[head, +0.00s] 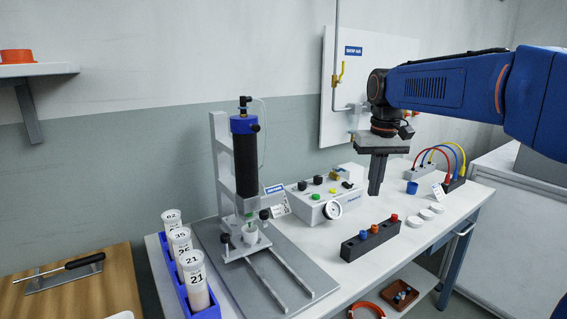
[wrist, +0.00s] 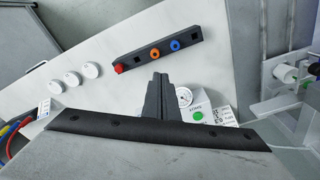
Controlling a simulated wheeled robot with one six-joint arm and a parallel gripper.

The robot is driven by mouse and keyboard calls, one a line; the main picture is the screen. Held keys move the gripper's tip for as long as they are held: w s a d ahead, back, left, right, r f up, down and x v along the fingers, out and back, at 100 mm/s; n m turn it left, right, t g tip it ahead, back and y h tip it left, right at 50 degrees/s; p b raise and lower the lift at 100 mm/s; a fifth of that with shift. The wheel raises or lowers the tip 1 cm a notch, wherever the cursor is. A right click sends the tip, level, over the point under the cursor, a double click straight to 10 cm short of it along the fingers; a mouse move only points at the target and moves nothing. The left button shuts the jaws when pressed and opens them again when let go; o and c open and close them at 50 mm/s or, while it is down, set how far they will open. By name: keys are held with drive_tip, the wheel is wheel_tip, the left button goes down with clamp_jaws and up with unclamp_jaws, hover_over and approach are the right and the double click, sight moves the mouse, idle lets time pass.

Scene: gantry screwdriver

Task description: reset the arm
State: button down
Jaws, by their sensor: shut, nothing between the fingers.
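My gripper (head: 376,188) hangs from my blue arm above the right part of the white workbench (head: 405,262), pointing down. Its two dark fingers are together with nothing between them. In the wrist view the fingers (wrist: 158,85) show at the middle, over the bench. They lie between the black block (wrist: 185,42) with red, orange and blue pieces and the control box's round gauge (wrist: 184,96). In the head view the gripper is above and clear of the bench objects.
The black block (head: 352,249) and several white caps (head: 414,222) lie at the front. A blue cup (head: 412,187) and coloured cables (head: 440,150) are right. A blue tube rack (head: 172,267) is far left.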

drive_tip(key=s+d+f+t, duration=0.1)
drive_tip(key=s+f, duration=0.4)
drive_tip(key=s, duration=0.5)
drive_tip(key=s+d+f+t, duration=0.1)
drive_tip(key=s+d+f, duration=0.1)
drive_tip(key=s+f, duration=0.4)
drive_tip(key=s+d+f+t, duration=0.2)
drive_tip(key=s+f, duration=0.3)
drive_tip(key=s, duration=0.8)
drive_tip(key=shift+s+f+m, duration=0.3)
drive_tip(key=shift+s+f, duration=0.05)
drive_tip(key=shift+r, duration=0.1)
drive_tip(key=w+a+r+m+g, duration=0.1)
drive_tip(key=w+r+m, duration=0.2)
drive_tip(key=w+r, duration=0.8)
drive_tip(key=w+a+r+m+g, duration=0.1)
drive_tip(key=w+r+m, duration=0.1)
drive_tip(key=w+r, duration=0.85)
drive_tip(key=w+a+m, duration=0.1)
drive_tip(key=w+m, duration=0.1)
drive_tip(key=w, duration=0.7)
drive_tip(key=w+a+r+m+g, duration=0.1)
drive_tip(key=w+m, duration=0.1)
drive_tip(key=w, duration=0.8)
drive_tip(key=w+a+r+m, duration=0.1)
drive_tip(key=w+m, duration=0.1)
drive_tip(key=w, duration=0.7)
drive_tip(key=shift+w+a+r+y, duration=0.25)
drive_tip(key=shift+w+a+y, duration=0.1)
drive_tip(key=shift+y, duration=0.05)
